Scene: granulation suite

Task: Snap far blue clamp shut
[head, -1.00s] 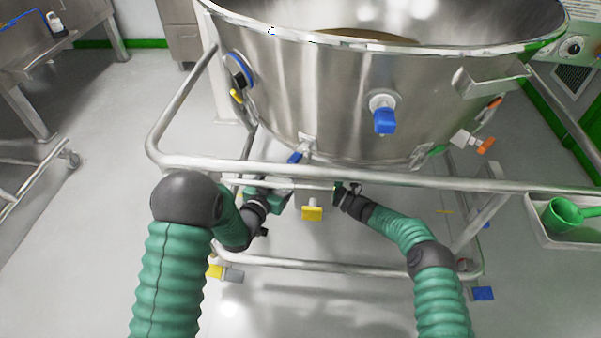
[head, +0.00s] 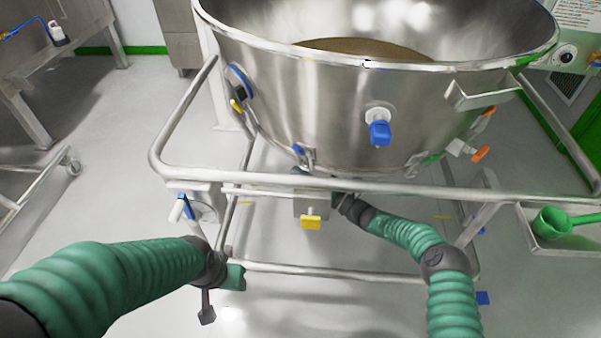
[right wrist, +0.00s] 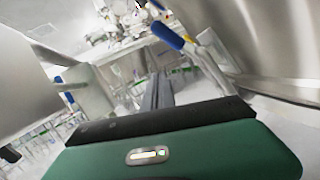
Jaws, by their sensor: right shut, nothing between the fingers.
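A clamp with a blue lever (head: 298,151) sits at the lower front edge of the steel bowl (head: 330,95). Its lever now lies up close to the bowl wall; whether it is fully latched I cannot tell. A blue lever (right wrist: 167,31) with its metal clamp body also shows in the right wrist view, beyond the fingers. My right gripper (right wrist: 156,92) is shut and empty, its fingers pointing toward the clamp area and apart from the lever. In the head view the frame and a bracket largely hide its fingertips.
A tubular rail (head: 370,187) runs between me and the bowl. A blue knob (head: 380,132) juts from the bowl's front. A yellow tab (head: 311,222) hangs below the rail. A tray (head: 546,238) with a green scoop (head: 562,221) is at right. Open floor lies left.

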